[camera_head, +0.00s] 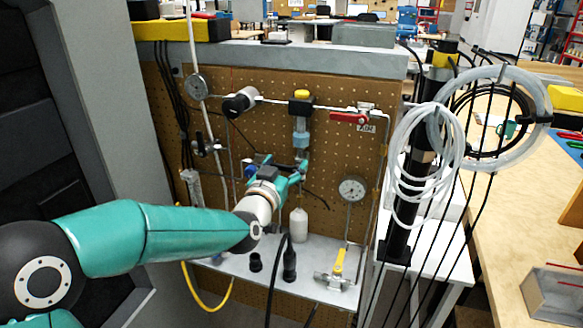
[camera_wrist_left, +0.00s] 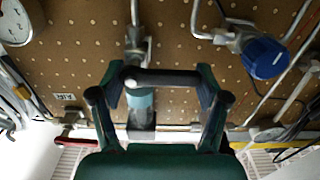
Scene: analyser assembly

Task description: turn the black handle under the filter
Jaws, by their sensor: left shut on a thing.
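The filter (camera_head: 301,128) is a grey-blue cylinder with a yellow cap, mounted upright on the brown pegboard. In the left wrist view the filter (camera_wrist_left: 141,104) appears upside down, beyond the handle. The black handle (camera_wrist_left: 165,77) is a bar lying crosswise between my left fingertips. My teal left gripper (camera_head: 293,175) reaches in just below the filter. In the wrist view my left gripper (camera_wrist_left: 160,80) has one finger at each end of the bar and is shut on it. In the head view the gripper mostly hides the handle. My right gripper is not in view.
A red-handled valve (camera_head: 350,117) sits right of the filter, with a gauge (camera_head: 352,188) below it. A white bottle (camera_head: 298,224) stands under the gripper near the grey shelf (camera_head: 325,270). A blue knob (camera_wrist_left: 265,56) is beside the gripper. Coiled clear tubing (camera_head: 428,150) hangs at right.

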